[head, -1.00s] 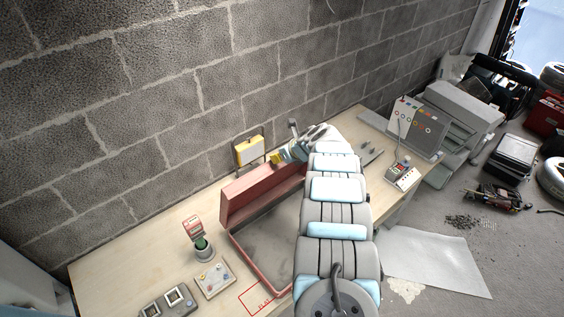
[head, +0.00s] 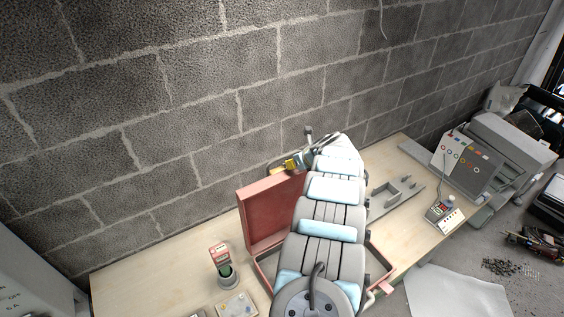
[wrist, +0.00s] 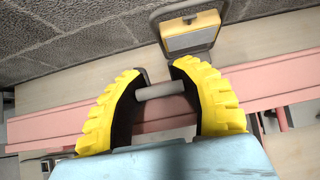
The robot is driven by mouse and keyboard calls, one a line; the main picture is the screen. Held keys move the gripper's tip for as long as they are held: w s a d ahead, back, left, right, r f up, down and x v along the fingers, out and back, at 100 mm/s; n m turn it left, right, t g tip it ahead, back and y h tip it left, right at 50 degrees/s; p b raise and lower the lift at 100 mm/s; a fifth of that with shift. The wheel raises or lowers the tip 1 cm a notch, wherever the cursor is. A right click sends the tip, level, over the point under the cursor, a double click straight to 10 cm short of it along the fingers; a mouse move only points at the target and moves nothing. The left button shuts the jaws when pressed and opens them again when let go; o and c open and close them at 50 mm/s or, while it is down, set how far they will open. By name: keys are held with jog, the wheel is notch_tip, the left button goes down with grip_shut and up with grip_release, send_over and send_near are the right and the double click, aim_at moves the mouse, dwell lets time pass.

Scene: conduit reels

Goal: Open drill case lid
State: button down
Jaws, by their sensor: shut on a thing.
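The red drill case stands on the workbench with its lid (head: 268,212) raised, roughly upright, near the wall. The case base (head: 380,268) is mostly hidden behind my arm; only parts of its red rim show. My gripper (head: 286,168) is at the lid's top edge. In the wrist view, the yellow fingers of my gripper (wrist: 160,88) are closed on a short grey bar (wrist: 158,90), which looks like the case handle. The pink-red lid (wrist: 60,122) runs across that view behind the fingers.
A yellow lamp-like box on a grey frame (wrist: 190,32) stands close beyond the fingertips. A cup with a red-labelled item (head: 224,268) stands left of the case. A control box (head: 445,214) and a grey panel unit (head: 480,160) are at right. The block wall is close behind.

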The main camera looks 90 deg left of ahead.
jog(key=shift+s+a+r, duration=0.1)
jog(key=shift+s+a, duration=0.05)
jog(key=shift+a, duration=0.3)
jog(key=c, duration=0.7)
grip_release()
jog(key=shift+o, duration=0.7)
jog(key=shift+d, duration=0.1)
